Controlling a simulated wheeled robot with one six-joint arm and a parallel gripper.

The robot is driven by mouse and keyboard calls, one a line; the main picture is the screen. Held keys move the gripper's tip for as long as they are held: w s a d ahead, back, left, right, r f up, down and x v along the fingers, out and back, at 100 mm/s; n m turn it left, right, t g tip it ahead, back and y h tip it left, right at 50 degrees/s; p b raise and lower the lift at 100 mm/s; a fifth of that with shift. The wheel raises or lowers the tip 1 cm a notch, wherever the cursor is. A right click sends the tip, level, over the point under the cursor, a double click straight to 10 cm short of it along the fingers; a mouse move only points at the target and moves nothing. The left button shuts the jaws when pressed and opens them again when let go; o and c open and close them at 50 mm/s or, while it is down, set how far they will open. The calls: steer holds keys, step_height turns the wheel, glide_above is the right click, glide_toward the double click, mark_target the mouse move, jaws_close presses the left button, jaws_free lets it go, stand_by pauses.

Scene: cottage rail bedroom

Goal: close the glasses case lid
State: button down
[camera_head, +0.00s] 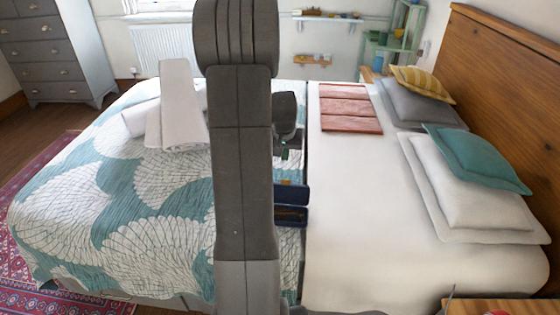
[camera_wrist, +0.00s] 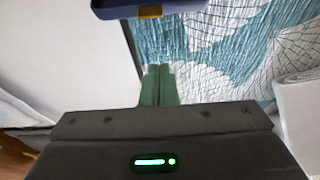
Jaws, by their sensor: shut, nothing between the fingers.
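The dark blue glasses case (camera_head: 293,209) lies on the bed beside my arm in the head view. It looks open, with a blue panel (camera_head: 293,194) behind a brown-lined part, and its left side is hidden by my arm. In the wrist view, a blue edge of the case (camera_wrist: 180,8) with a gold clasp (camera_wrist: 150,12) shows at the top, cut off by the frame. My gripper (camera_wrist: 159,72) shows there as two green fingers together, empty, below the clasp in the picture with a gap between.
The case lies by the teal-and-white patterned quilt (camera_head: 150,235), near the white sheet (camera_head: 350,220). Rolled white towels (camera_head: 178,115) lie at the left, folded pink cloths (camera_head: 346,108) behind, and pillows (camera_head: 480,195) at the right. The sheet's middle is clear.

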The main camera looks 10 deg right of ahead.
glide_above(285, 191)
steer(key=w+d, duration=0.1)
steer(key=w, duration=0.4)
step_height(285, 191, down, 8)
steer(key=f, duration=0.1)
steer(key=shift+s+a+r+p, duration=0.2)
steer(key=shift+s+r, duration=0.05)
steer(key=shift+s, duration=0.35)
steer(key=shift+s+a+r+p, duration=0.15)
steer(key=shift+s+r, duration=0.15)
steer(key=shift+s, duration=0.25)
steer(key=shift+s+a+r+p, duration=0.2)
steer(key=shift+s+r, duration=0.05)
steer(key=shift+s, duration=0.35)
steer(key=shift+d+f+b, duration=0.1)
steer(key=shift+b, duration=0.2)
